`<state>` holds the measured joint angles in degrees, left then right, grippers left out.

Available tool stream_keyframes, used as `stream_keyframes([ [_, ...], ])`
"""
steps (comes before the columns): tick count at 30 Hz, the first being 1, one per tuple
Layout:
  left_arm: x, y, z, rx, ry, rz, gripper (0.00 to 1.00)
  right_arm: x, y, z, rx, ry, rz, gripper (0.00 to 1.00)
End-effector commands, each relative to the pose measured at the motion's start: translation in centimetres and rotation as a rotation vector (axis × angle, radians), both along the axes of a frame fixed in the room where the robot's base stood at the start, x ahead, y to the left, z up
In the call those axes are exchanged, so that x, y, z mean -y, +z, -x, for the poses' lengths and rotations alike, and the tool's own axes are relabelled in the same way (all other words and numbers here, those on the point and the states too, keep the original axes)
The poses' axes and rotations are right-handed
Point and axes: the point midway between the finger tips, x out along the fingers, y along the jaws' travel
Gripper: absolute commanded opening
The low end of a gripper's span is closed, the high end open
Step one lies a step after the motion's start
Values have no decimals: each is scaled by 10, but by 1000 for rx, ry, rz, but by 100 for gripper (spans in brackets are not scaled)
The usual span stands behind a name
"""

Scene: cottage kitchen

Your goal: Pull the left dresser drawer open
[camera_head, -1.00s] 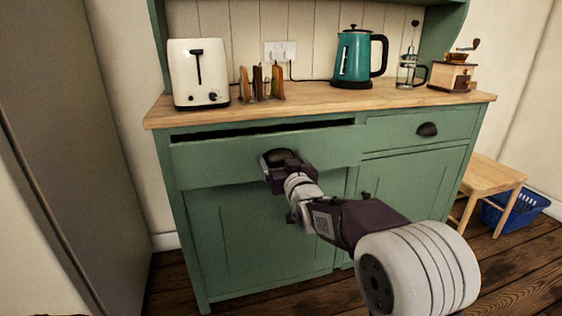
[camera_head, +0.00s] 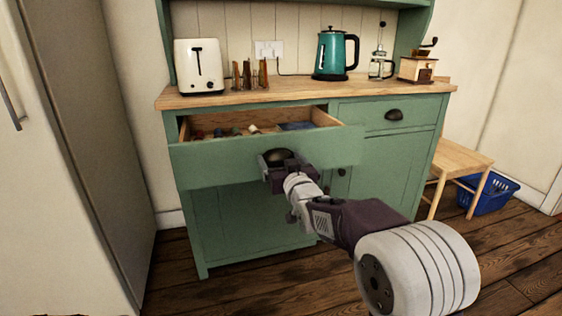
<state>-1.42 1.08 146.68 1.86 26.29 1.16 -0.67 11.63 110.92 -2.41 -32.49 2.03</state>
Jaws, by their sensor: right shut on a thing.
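The green dresser (camera_head: 275,215) stands ahead with a wooden top. Its left drawer (camera_head: 215,165) is pulled out, and small items show inside, among them something blue. My right gripper (camera_head: 280,165) is shut on the dark cup handle (camera_head: 278,156) in the middle of the drawer front. The right drawer (camera_head: 365,115) is closed and has its own dark cup handle (camera_head: 394,115). My left gripper is not in view.
A cream toaster (camera_head: 199,66), a rack (camera_head: 250,75), a teal kettle (camera_head: 331,52), a glass press (camera_head: 380,66) and a coffee grinder (camera_head: 417,66) stand on the top. A wooden stool (camera_head: 460,158) and blue basket (camera_head: 490,193) are at right. A tall pale cabinet (camera_head: 55,170) is at left.

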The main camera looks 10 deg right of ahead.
Motion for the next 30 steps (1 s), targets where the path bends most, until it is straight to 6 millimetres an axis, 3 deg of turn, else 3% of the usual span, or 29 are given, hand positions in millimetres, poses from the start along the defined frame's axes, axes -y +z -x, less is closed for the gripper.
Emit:
stream_keyframes([
  [6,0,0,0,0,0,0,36,0,0,0,1,0,1,14],
  [7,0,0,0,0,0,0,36,0,0,0,1,0,1,90],
  [8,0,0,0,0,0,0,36,0,0,0,1,0,1,98],
  [19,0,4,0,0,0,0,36,0,2,8,0,0,0,100],
  [30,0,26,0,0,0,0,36,3,4,75,1,0,1,100],
])
